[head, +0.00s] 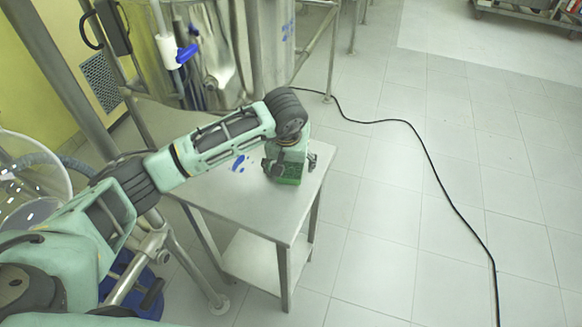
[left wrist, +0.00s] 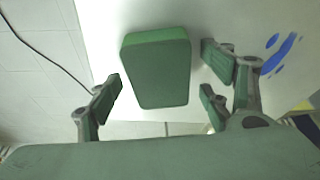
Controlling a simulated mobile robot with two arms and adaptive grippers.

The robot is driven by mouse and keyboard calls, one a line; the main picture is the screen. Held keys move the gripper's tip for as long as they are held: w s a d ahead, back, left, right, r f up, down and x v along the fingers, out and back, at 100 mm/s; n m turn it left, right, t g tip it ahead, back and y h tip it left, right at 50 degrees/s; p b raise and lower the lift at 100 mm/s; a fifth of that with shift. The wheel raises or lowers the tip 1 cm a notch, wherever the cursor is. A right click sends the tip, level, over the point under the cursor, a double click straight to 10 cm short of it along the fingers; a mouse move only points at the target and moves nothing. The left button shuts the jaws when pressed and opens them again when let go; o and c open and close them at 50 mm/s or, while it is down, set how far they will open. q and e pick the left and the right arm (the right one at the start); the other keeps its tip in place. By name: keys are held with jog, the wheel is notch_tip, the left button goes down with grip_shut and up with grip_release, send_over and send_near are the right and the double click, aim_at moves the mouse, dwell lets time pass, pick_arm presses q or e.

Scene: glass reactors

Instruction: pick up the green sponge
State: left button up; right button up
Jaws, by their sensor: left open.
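The green sponge (head: 287,180) lies on the small metal table (head: 215,197), near its right end, partly hidden under my left gripper (head: 290,165) in the head view. In the left wrist view the green sponge (left wrist: 158,70) is a thick green block on the pale table top (left wrist: 215,22). My left gripper (left wrist: 165,95) is open, with one finger on the left of the sponge and two on its right. Gaps show between the fingers and the sponge. My right gripper is not in view.
A blue marking (head: 240,163) is on the table top to the left of the sponge. Steel vessels and pipes (head: 262,45) stand behind the table.

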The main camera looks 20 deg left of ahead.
pick_arm(q)
jog(key=shift+f, duration=0.1)
dwell(0.3)
jog(key=shift+s, duration=0.15)
jog(key=c, duration=0.7)
jog(key=shift+c, duration=0.3)
jog(key=shift+s+f, duration=0.1)
